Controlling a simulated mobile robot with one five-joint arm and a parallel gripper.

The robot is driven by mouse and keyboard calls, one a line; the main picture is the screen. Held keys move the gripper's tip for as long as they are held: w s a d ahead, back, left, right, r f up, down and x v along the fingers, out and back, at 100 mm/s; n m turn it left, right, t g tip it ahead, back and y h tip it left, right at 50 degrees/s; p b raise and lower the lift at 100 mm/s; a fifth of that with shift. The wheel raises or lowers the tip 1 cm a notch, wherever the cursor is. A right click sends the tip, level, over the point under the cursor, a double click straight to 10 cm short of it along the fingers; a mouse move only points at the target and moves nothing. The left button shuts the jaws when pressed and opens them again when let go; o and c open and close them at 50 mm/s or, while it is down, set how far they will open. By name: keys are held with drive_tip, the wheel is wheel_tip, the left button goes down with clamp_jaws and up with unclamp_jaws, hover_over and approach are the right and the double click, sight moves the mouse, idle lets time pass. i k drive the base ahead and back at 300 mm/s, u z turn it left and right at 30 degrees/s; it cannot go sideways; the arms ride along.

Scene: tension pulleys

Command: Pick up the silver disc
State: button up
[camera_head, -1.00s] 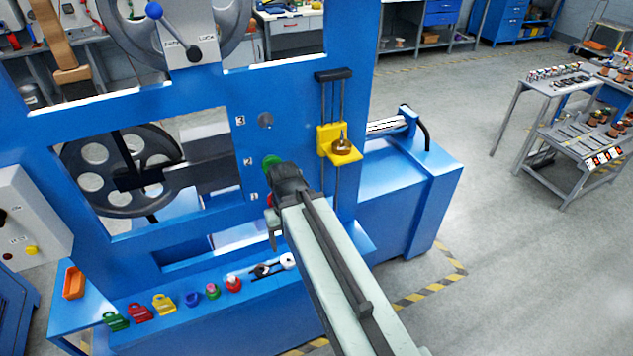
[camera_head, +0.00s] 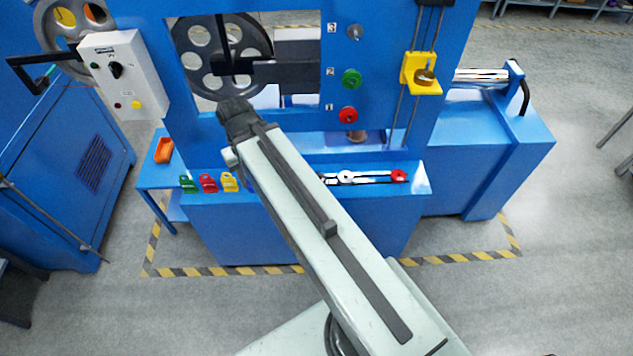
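I cannot tell for certain which thing is the silver disc. A small grey-silver round piece (camera_head: 355,32) sits at the mark 3 on the blue machine frame. A whitish disc (camera_head: 345,177) with a dark centre lies on the blue front shelf. My dark gripper (camera_head: 234,108) is at the end of my pale arm, in front of the frame's lower left opening. It is left of both round pieces and apart from them in the picture. Its fingers are too small and dark to read, and no held thing shows. My arm hides the middle of the shelf.
A green knob (camera_head: 351,78) and a red knob (camera_head: 348,115) sit at marks 2 and 1. Green (camera_head: 188,184), red (camera_head: 208,183) and yellow clips (camera_head: 229,181) line the shelf's left. A yellow bracket (camera_head: 421,74) with a brass piece is at right.

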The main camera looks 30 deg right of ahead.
sight(342, 176)
drive_tip(key=u, duration=2.8)
drive_tip(key=k, duration=1.4)
drive_tip(key=z, duration=0.25)
